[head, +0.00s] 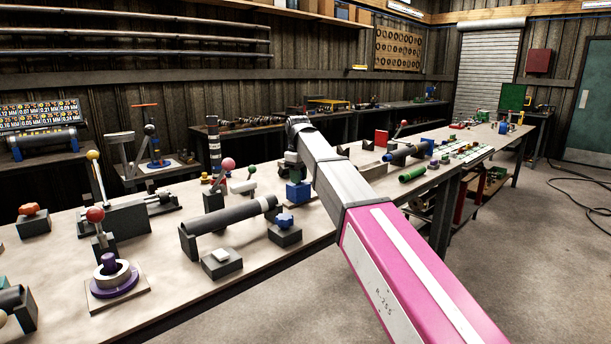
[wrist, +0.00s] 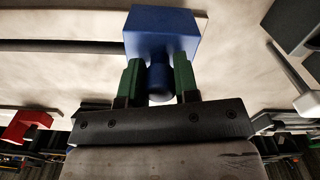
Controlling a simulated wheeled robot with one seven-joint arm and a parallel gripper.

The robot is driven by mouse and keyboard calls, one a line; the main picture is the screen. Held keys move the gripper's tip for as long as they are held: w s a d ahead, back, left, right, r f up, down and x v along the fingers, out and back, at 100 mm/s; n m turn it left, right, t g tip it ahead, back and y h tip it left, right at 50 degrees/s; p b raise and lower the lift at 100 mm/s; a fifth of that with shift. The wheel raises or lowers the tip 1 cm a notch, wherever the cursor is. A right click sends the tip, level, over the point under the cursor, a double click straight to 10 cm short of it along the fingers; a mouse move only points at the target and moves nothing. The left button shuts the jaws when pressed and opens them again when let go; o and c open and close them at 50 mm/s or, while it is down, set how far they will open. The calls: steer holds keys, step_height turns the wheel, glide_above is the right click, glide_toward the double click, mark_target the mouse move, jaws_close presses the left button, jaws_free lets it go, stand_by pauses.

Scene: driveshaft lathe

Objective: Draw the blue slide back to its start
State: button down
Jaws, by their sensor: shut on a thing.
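The blue slide is a blue block (head: 298,192) on the bench, left of my pink and silver arm in the head view. In the wrist view the blue slide (wrist: 162,33) is at top centre, with a round blue knob facing my gripper. My gripper (wrist: 159,72) has green fingers, one on each side of the knob, and is shut on it. In the head view my gripper (head: 294,165) is above the block, partly hidden by the wrist.
A grey cylinder on a stand (head: 230,222) and a dark block with a blue knob (head: 285,230) are close in front of the slide. A pink-ball lever (head: 228,164) stands to its left. My arm hides the bench behind it. A red part (wrist: 25,125) shows lower left.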

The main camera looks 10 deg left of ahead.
stand_by(0.3)
steer(key=c, duration=0.9)
jaws_free()
steer(key=shift+o, duration=0.2)
steer(key=shift+r, duration=0.1)
step_height(320, 180, up, 11)
steer(key=shift+f, duration=0.15)
steer(key=shift+s, duration=0.1)
steer(key=shift+f, duration=0.1)
